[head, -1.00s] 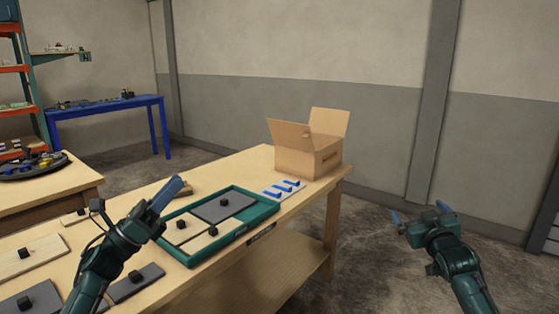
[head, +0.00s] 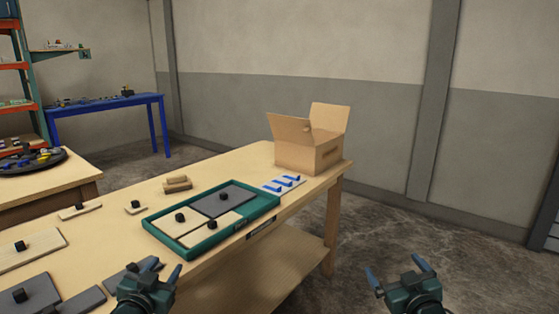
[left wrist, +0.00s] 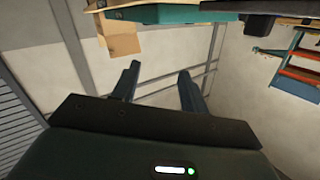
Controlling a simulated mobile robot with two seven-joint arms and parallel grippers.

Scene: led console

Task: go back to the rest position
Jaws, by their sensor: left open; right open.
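My left gripper (head: 158,274) is at the bottom of the head view, in front of the table's near edge. It is open and empty; its two fingers stand apart in the left wrist view (left wrist: 157,85). My right gripper (head: 396,270) is open and empty over the floor, to the right of the table. The green tray (head: 196,250) lies on the wooden table (head: 120,205), with light and grey panels with black knobs in it. The tray also shows at the top of the left wrist view (left wrist: 178,14).
An open cardboard box (head: 298,156) stands at the table's far end, beside a white strip with blue pieces (head: 283,184). Several loose panels, such as a light one (head: 40,250), lie at the left. A blue table (head: 105,108) stands behind. Floor right of the table is clear.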

